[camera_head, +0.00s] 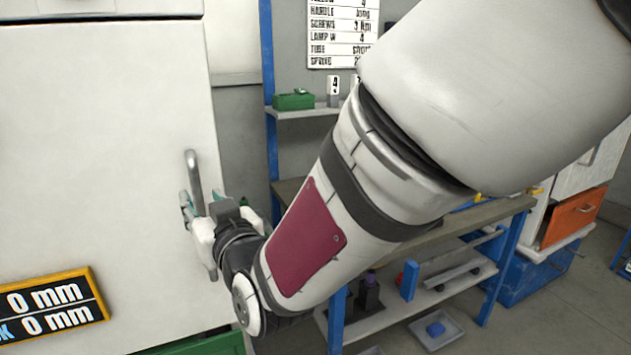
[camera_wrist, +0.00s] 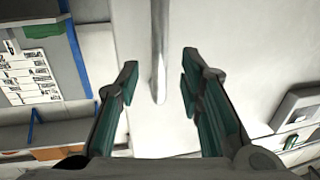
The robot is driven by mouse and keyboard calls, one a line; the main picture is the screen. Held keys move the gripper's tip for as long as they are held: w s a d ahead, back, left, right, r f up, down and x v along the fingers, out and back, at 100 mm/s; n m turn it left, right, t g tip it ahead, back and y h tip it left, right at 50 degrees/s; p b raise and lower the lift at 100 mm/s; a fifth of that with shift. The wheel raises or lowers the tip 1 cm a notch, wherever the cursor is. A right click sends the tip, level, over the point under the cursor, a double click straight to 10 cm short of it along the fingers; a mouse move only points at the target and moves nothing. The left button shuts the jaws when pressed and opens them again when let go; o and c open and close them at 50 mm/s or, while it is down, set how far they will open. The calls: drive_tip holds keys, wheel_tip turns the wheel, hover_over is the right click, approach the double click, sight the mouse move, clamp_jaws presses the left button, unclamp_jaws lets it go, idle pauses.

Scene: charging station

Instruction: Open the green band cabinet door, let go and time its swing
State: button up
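The large white cabinet door (camera_head: 100,150) fills the left of the head view and looks shut. A grey vertical bar handle (camera_head: 194,172) is near its right edge. A green strip (camera_head: 215,345) shows low, below the door. My gripper (camera_head: 195,215) is at the handle's lower part, and my arm comes in from the upper right. In the wrist view my gripper (camera_wrist: 160,78) is open, its two fingers on either side of the handle (camera_wrist: 158,45). Gaps show on both sides, so neither finger seems to touch it. The door also shows there (camera_wrist: 235,40).
A yellow-framed display (camera_head: 50,310) reading 0 mm is at the lower left. To the right, behind my arm, are a blue-framed workbench (camera_head: 500,212), a shelf with a green box (camera_head: 294,101), a wall list (camera_head: 342,30) and an orange drawer (camera_head: 573,216).

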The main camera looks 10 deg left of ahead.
sight(199, 195)
drive_tip(key=shift+x, duration=2.4)
